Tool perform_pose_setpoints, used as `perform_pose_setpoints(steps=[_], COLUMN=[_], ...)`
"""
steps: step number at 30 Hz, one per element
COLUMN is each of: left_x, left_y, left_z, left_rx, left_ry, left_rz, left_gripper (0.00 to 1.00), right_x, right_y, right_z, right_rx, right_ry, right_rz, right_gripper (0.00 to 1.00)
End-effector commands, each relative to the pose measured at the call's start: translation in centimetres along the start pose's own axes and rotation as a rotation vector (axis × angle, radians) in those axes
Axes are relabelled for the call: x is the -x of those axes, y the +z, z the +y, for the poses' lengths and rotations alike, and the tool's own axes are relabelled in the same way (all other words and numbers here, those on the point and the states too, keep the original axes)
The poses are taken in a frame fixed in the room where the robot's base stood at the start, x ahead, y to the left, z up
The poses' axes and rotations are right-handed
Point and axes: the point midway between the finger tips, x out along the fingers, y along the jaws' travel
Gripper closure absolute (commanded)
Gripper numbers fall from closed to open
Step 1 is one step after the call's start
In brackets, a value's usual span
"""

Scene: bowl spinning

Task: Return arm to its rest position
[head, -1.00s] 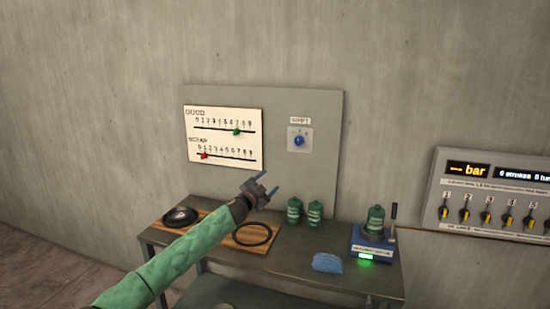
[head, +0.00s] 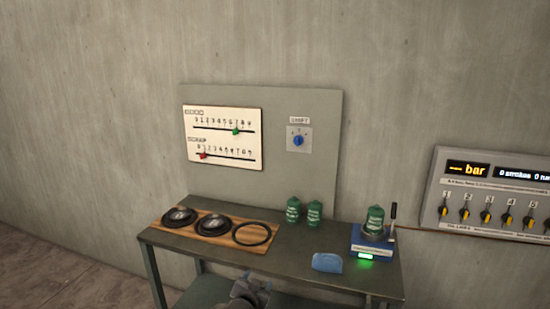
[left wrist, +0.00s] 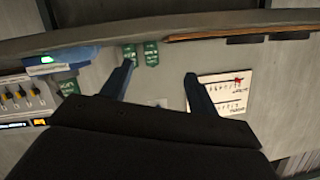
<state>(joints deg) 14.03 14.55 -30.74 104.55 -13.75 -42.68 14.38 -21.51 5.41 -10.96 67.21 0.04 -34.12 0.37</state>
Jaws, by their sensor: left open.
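My left gripper (head: 256,283) is low at the bottom edge of the head view, in front of the table's front edge. In the left wrist view its two dark blue fingers (left wrist: 160,85) stand well apart with nothing between them. The left gripper is open and empty. Most of my left arm is out of the head view. My right gripper is in neither view.
The table (head: 290,258) holds a wooden board (head: 209,235) with dark rings, two green containers (head: 293,210), a blue cloth (head: 327,263) and a blue device (head: 372,243) bearing another green container. A panel (head: 310,180) stands behind; a control box (head: 490,183) is at right.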

Motion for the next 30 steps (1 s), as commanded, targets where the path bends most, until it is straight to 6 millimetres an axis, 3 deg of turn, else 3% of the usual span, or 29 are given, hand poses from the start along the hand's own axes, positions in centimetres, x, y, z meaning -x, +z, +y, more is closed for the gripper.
perform_pose_setpoints(steps=[1,9,18,24,30], left_x=[1.5,9.6,20.3,28.2,34.6], left_y=[1.6,8.9,16.0,19.8,22.1], left_z=[0.5,1.4,2.0,2.2,2.2], left_rx=[0.024,0.121,0.208,0.255,0.284], left_ry=[0.003,0.010,0.034,0.058,0.081], left_rz=[-0.039,-0.252,-0.495,-0.657,-0.783], left_gripper=[0.40,0.40,0.40,0.40,0.40], right_x=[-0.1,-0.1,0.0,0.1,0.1], right_y=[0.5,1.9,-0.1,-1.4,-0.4], right_z=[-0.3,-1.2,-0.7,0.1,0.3], right_rx=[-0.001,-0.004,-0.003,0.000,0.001], right_ry=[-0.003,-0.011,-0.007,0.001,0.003], right_rz=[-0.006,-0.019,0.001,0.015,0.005], right_gripper=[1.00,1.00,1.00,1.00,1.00])
